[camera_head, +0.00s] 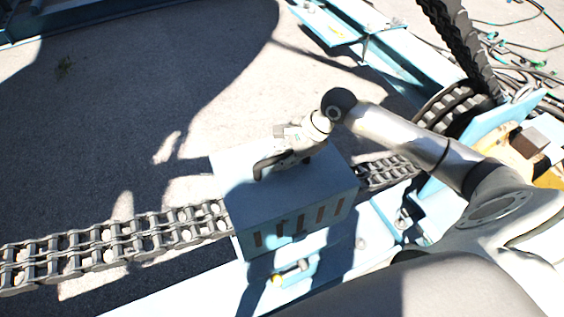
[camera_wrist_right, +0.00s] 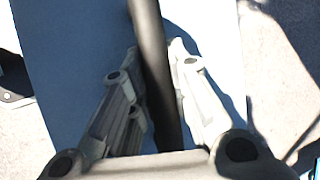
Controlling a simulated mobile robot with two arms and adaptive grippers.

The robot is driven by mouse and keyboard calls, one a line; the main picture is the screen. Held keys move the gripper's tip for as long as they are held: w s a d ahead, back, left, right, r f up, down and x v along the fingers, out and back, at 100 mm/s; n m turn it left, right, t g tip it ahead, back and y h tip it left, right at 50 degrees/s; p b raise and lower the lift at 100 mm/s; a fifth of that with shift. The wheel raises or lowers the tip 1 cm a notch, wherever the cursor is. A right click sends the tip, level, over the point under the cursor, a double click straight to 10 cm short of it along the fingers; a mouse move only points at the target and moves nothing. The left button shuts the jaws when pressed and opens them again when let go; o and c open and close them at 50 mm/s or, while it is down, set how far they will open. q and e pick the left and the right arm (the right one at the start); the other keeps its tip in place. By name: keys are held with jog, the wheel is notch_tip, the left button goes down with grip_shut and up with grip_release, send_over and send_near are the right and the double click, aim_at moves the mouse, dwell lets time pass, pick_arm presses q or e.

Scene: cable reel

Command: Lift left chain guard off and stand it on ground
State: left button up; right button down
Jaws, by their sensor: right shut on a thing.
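The chain guard (camera_head: 285,205) is a light blue box with a row of slots along its near side. It sits over the chain (camera_head: 120,243), which runs in at its left and shows again at its right. A dark bar handle (camera_head: 265,167) stands on its top. My right gripper (camera_head: 285,152) is shut on this handle from above. In the right wrist view the handle (camera_wrist_right: 152,45) passes between the fingers of the gripper (camera_wrist_right: 156,80). I cannot tell whether the guard is raised at all. My left gripper is not in view.
A blue rail (camera_head: 190,295) runs below the chain. A large sprocket (camera_head: 455,108) and a hanging chain (camera_head: 462,45) stand at right. Blue beams (camera_head: 400,55) and loose cables (camera_head: 520,65) lie behind. The concrete ground (camera_head: 110,130) at left is largely clear.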

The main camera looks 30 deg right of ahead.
jog(key=shift+w+r, duration=0.1)
jog(key=shift+r, duration=0.1)
notch_tip(320, 180, up, 13)
jog(key=p, duration=0.6)
dwell(1.0)
jog(key=shift+f, duration=0.1)
